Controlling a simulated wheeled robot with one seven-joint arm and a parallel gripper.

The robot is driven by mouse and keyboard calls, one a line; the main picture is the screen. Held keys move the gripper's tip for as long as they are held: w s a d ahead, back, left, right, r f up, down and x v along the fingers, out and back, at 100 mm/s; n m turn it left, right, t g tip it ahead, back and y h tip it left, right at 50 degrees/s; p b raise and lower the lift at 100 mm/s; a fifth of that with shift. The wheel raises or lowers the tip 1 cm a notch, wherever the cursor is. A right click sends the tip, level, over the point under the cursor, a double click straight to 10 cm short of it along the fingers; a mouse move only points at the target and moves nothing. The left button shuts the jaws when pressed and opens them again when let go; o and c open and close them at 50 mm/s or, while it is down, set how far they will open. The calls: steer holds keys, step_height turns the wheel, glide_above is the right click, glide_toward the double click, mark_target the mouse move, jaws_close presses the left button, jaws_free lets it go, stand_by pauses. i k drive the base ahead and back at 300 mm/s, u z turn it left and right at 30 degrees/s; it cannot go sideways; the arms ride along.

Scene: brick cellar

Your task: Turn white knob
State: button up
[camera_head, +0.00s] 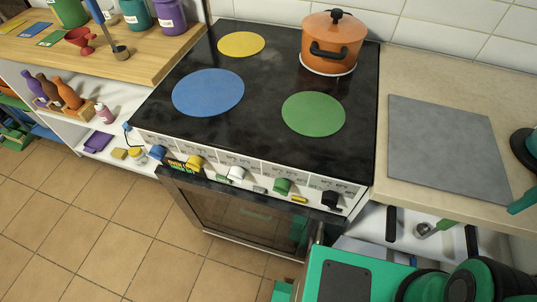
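The white knob (237,174) sits in the middle of the stove's front control panel (216,170). A yellow knob (194,161) and a blue knob (157,153) are to its left. A green knob (282,187) and a black knob (331,199) are to its right. The white knob is unobstructed, with nothing touching it. Its exact turn angle is too small to read. My gripper cannot be made out in this view; only green and black parts of my body and arm show at the lower right and right edge.
An orange pot (331,45) stands on the stove's back right burner. Blue (208,92), green (313,114) and yellow (241,44) discs mark the other burners. A grey board (448,148) lies on the right counter. An oven door (245,215) is below the panel. The tiled floor in front is clear.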

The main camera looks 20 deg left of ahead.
mark_target(237, 173)
steer(key=u, duration=2.3)
steer(key=k, duration=1)
steer(key=z, duration=0.55)
